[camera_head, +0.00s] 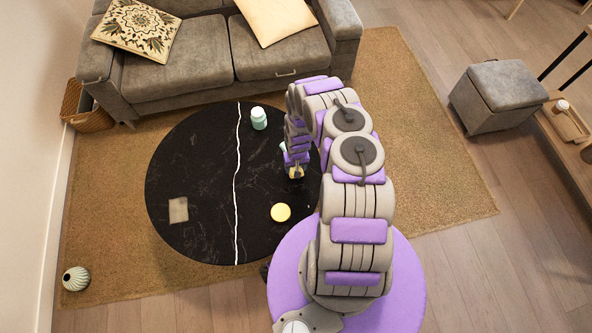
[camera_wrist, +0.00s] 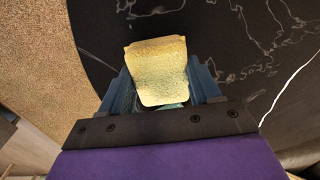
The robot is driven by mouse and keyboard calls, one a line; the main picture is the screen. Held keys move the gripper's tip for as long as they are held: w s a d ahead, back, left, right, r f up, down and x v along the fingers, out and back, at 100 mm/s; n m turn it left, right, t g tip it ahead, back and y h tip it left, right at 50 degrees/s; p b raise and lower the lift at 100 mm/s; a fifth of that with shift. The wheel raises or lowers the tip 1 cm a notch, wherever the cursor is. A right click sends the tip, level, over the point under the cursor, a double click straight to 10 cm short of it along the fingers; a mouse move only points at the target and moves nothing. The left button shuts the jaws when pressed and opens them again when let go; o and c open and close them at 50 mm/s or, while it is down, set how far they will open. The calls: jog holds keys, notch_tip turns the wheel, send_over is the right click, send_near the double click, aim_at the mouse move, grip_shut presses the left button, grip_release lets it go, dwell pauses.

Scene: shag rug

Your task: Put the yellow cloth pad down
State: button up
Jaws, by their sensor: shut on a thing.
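The yellow cloth pad (camera_wrist: 158,72) is between the two fingers of my gripper (camera_wrist: 161,95) in the wrist view. The fingers are shut on it from both sides. In the head view my gripper (camera_head: 293,172) is over the right part of the round black table (camera_head: 190,225), and only a small yellow bit of the pad (camera_head: 296,172) shows beside it. The arm hides part of the table's right side. I cannot tell how high the pad is above the tabletop.
A white line (camera_head: 236,190) runs across the table. On it are a mint bottle (camera_head: 258,118), a round yellow object (camera_head: 280,212) and a flat beige square (camera_head: 178,210). The left half is mostly clear. A grey sofa (camera_head: 180,75) stands behind, a grey ottoman (camera_head: 497,95) to the right.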

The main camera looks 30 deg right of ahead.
jog(key=shift+w, duration=0.25)
jog(key=shift+w+d, duration=0.1)
jog(key=shift+w, duration=0.1)
jog(key=f+b, duration=0.1)
jog(key=f, duration=0.1)
jog(key=d+f+b, duration=0.1)
jog(key=shift+d+f, duration=0.1)
jog(key=shift+f, duration=0.3)
jog(key=shift+a, duration=0.35)
jog(key=o, duration=0.8)
jog(key=shift+a, duration=0.1)
jog(key=shift+c, duration=0.2)
jog(key=o, duration=0.3)
jog(key=shift+o, duration=0.9)
jog(key=shift+d, duration=0.3)
